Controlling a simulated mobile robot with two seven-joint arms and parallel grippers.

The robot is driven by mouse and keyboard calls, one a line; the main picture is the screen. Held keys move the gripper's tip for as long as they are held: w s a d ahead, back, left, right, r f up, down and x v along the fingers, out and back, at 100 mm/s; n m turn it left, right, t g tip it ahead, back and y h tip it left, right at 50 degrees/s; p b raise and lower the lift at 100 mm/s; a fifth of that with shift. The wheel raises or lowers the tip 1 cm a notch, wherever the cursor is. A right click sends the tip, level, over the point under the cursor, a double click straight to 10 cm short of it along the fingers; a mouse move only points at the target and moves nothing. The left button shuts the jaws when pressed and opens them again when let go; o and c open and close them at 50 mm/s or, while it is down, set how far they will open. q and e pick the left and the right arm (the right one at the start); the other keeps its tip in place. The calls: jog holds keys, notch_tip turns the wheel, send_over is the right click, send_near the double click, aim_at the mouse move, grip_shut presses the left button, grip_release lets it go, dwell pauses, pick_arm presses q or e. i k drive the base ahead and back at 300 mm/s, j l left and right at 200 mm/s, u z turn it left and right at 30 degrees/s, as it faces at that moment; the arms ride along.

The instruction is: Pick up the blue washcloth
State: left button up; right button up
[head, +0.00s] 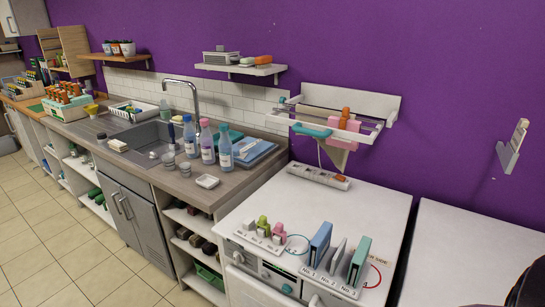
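A flat blue stack that looks like folded cloth (262,151) lies on the wooden counter (196,196), right of the bottles. It is the likeliest blue washcloth, but it is too small to be sure. A teal item (236,136) is beside it, and the bottles partly hide this area. Another teal item (312,130) rests on the white wall rack (350,104), next to pink cloths (346,124). Neither of my grippers can be made out. A dark rounded shape at the lower right edge may be part of my arm.
Several bottles (225,151) stand between the sink (150,139) and the blue stack. A tall faucet (195,104) rises behind. A white appliance (345,207) to the right carries a power strip (319,177), upright numbered blocks and small coloured pieces. Its back-middle top is mostly clear.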

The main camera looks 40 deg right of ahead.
aim_at(321, 240)
jog(key=z, duration=1.55)
